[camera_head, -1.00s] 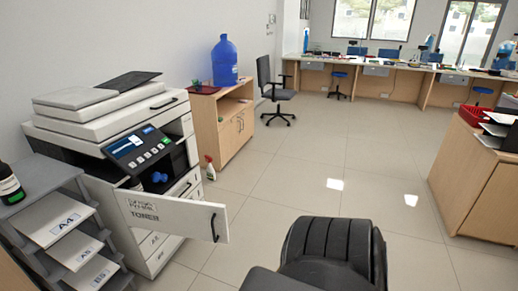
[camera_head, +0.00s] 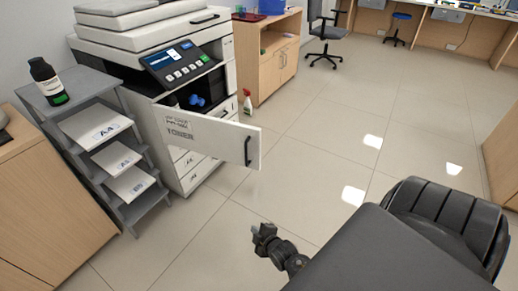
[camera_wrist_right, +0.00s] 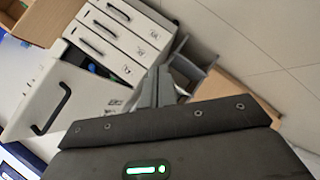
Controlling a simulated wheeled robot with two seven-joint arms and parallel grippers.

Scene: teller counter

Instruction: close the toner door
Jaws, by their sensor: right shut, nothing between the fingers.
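The white toner door (camera_head: 210,137) stands open, swung out from the front of the copier (camera_head: 150,45). It carries the word TONER and a dark handle (camera_head: 247,151) near its free edge. In the right wrist view the door (camera_wrist_right: 85,103) shows at the left with its handle (camera_wrist_right: 50,112). My right gripper (camera_head: 257,233) is in front of and below the door, apart from it, over the floor. It is shut and empty; its fingers (camera_wrist_right: 155,86) also show in the wrist view. My left gripper is not in view.
A grey tiered paper stand (camera_head: 78,90) with a dark bottle (camera_head: 48,82) on top stands left of the copier. A wooden cabinet (camera_head: 268,55) and a spray bottle (camera_head: 247,102) stand beyond it. The tiled floor right of the door is clear.

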